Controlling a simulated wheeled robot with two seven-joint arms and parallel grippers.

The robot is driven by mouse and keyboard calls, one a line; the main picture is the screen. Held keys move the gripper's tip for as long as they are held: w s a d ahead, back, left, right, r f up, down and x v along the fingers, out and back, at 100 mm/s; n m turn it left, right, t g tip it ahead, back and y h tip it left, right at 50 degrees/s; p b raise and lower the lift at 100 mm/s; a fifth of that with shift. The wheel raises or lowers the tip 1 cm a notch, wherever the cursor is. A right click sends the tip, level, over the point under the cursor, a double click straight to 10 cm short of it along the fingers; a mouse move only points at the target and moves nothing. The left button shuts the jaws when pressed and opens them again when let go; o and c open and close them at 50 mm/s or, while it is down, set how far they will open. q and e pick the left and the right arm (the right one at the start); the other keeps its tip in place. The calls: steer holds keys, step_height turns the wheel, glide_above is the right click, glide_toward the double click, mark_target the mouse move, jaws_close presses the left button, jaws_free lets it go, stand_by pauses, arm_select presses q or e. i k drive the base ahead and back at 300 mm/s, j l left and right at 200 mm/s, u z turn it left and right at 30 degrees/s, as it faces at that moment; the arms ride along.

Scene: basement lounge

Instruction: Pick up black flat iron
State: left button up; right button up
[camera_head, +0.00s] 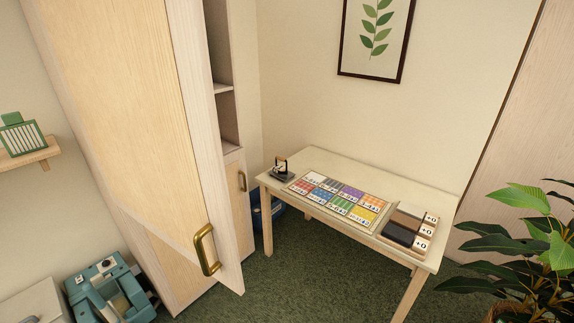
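A small dark object (283,172) that looks like the black flat iron sits at the left end of the narrow cream table (345,166). It has a dark flat base and a raised handle with a pale or brass-coloured part. It is too small to make out in detail. It stands close to the table's left edge, beside a board of coloured cards (287,190), with nothing covering it. Neither of my grippers is in view.
A tall wooden cabinet door (150,120) with a brass handle (207,250) stands open at left. A tray with dark and brown blocks (409,229) lies on the table's right end. A leafy plant (520,240) is at right. Green carpet (300,280) lies clear before the table.

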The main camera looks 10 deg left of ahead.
mark_target(281, 170)
steer(key=i+l, duration=0.2)
steer(key=i, duration=0.15)
steer(key=i+l+z, duration=0.1)
steer(key=i+l, duration=0.35)
steer(key=i, duration=0.3)
steer(key=i+j+z, duration=0.25)
steer(key=i+j, duration=0.85)
